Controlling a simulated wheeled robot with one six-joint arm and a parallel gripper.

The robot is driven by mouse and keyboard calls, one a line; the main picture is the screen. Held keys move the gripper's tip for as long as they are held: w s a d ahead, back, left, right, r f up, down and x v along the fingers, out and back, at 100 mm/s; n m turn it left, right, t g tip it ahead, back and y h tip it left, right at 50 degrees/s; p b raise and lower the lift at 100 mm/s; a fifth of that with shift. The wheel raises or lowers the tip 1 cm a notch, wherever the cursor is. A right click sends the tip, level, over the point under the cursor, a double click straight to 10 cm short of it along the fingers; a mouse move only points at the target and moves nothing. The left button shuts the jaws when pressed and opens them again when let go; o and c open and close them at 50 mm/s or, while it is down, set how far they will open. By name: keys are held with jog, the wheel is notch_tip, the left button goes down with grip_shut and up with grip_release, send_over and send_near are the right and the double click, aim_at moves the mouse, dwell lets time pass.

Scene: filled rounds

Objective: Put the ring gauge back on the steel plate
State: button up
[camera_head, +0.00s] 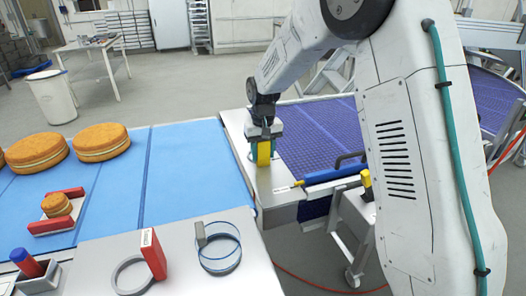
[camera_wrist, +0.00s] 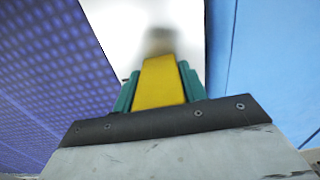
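On the steel plate (camera_head: 205,282) at the front of the head view lies a grey ring (camera_head: 130,275) beside a small red block with a white label (camera_head: 153,254). To its right is a clear ring with blue rims (camera_head: 219,254) and a grey tab. I cannot tell for sure which ring is the ring gauge. My gripper (camera_head: 264,163) points down, well behind both, over a pale metal strip (camera_head: 265,186) between the belts. Yellow and teal parts show at its fingers, also in the wrist view (camera_wrist: 160,80). I cannot tell whether it is open, shut or holding something.
Large filled rounds (camera_head: 102,142) sit on the blue belt (camera_head: 190,165) at left. A small round (camera_head: 56,205) sits between red blocks. A blue-capped red object (camera_head: 27,262) stands front left. A purple belt (camera_head: 318,140) and a blue-handled tool (camera_head: 330,174) are right of my gripper.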

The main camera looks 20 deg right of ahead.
jog(key=o, duration=0.3)
notch_tip(320, 180, up, 12)
jog(key=shift+f, duration=0.1)
jog(key=shift+s+r, duration=0.15)
jog(key=shift+r, duration=0.25)
jog(key=s+d+r, duration=0.1)
jog(key=s+r, duration=0.5)
jog(key=s, duration=0.6)
jog(key=s+d+f, duration=0.1)
jog(key=s, duration=1.3)
jog(key=s+d+f+t, duration=0.1)
jog(key=s+f, duration=0.1)
jog(key=s, duration=1.2)
